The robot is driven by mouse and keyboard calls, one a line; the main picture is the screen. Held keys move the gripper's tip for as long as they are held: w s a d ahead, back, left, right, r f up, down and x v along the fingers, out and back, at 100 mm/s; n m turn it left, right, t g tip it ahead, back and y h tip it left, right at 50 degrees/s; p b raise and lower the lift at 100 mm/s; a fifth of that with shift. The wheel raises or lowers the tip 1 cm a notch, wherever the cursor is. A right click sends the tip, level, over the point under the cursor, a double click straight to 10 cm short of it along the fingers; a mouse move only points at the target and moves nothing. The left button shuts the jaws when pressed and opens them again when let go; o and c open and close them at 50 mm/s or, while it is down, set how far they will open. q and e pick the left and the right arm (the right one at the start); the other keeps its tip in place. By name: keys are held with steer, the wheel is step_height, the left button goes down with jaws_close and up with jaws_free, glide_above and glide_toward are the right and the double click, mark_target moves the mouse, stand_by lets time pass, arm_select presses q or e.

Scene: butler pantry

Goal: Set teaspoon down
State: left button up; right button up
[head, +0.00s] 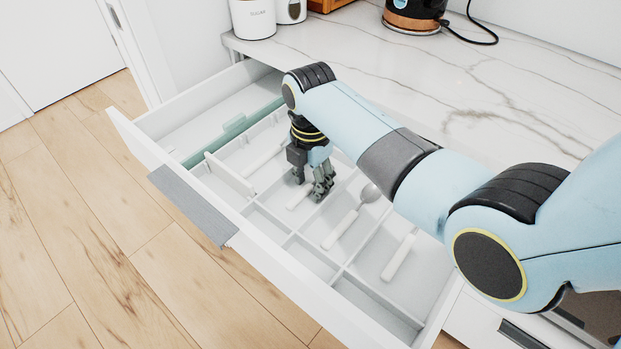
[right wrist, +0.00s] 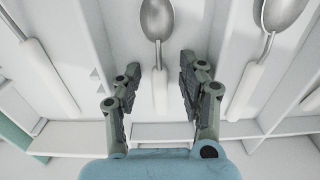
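A teaspoon with a metal bowl and white handle (right wrist: 157,25) lies in a compartment of the white drawer organiser (head: 287,241). Its bowl points away from my gripper in the right wrist view. In the head view only part of its white handle (head: 298,197) shows; my right gripper hides the rest. My right gripper (head: 324,192) points down into the drawer over this spoon. In the right wrist view its two fingers (right wrist: 161,78) are spread, one on each side of the handle, with gaps between. My left gripper is out of view.
Another spoon (head: 346,225) lies one compartment to the right, and a white-handled piece (head: 398,258) farther right. A green divider (head: 233,129) crosses the open drawer's left part. The marble counter (head: 480,85) holds a canister (head: 253,18) and a kettle (head: 413,15) at the back.

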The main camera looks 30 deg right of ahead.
mark_target(311, 185)
step_height(311, 185, up, 12)
steer(key=p, duration=0.2)
steer(key=shift+r, duration=0.15)
stand_by(0.6)
